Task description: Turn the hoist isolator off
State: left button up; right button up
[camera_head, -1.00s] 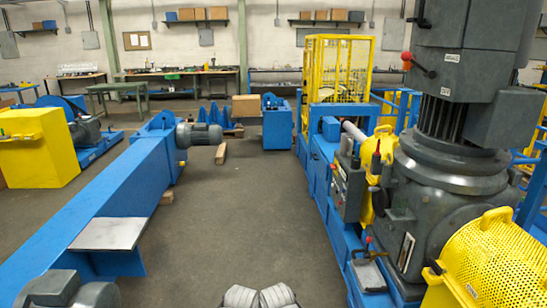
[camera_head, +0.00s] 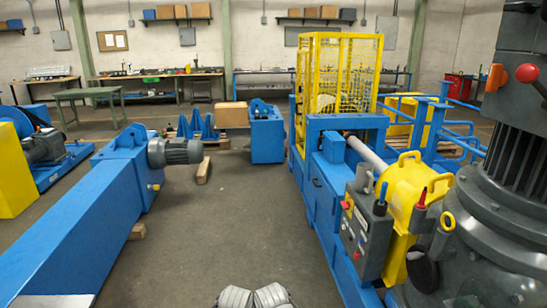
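No switch in view carries a readable hoist isolator label, so I cannot tell which it is. A grey control box (camera_head: 364,238) with small red and pale controls stands at the right, beside a yellow guard (camera_head: 405,190). A black upright handle (camera_head: 381,198) and a red-topped handle (camera_head: 419,196) stand by it. A small orange part (camera_head: 496,77) and a lever with a red ball (camera_head: 527,73) are on the tall grey machine (camera_head: 505,190) at the right edge.
A blue beam (camera_head: 85,225) with a grey motor (camera_head: 175,152) runs along the left. A blue frame (camera_head: 318,205) with a yellow mesh cage (camera_head: 338,80) bounds the right. The floor (camera_head: 240,215) between is clear. A wood block (camera_head: 203,170) lies farther back.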

aim_at(346, 205)
jog(key=i+z, duration=0.3)
jog(key=i, duration=0.15)
jog(key=i+j+z, duration=0.2)
jog(key=i+z, duration=0.15)
jog(key=i, duration=0.15)
jog(key=i+j+z, duration=0.3)
jog(key=i+j, duration=0.1)
jog(key=i, duration=0.25)
jog(key=i+j+z, duration=0.15)
jog(key=i, duration=0.25)
jog(key=i+j, duration=0.15)
jog(key=i, duration=0.2)
